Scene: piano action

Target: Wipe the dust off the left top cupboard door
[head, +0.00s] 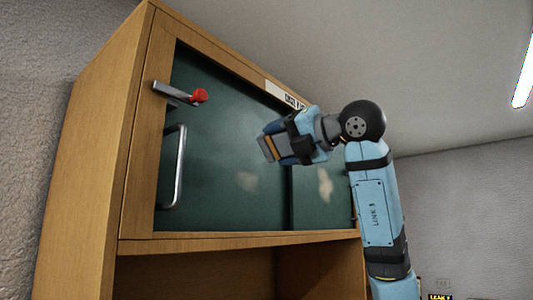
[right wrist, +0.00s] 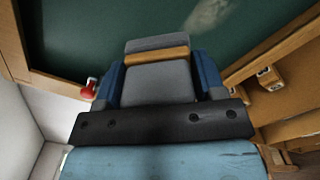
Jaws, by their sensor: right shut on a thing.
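The left top cupboard door (head: 215,130) is a dark green panel in a wooden frame, shut. A second pale patch (head: 324,183) lies on the green panel to the right of a dark vertical line. My right gripper (head: 276,146) is shut on a grey block with a tan band (head: 268,149), in front of the green panels above the patches. In the right wrist view the block (right wrist: 157,52) sits between the blue fingers, and a pale smear (right wrist: 207,15) shows beyond it. I cannot tell whether the block touches the door. My left gripper is out of view.
A metal bar handle (head: 175,168) and a latch with a red knob (head: 200,96) stick out at the door's left side. A white label (head: 285,95) is on the top frame. An open wooden compartment (head: 190,275) lies below. The ceiling is close above.

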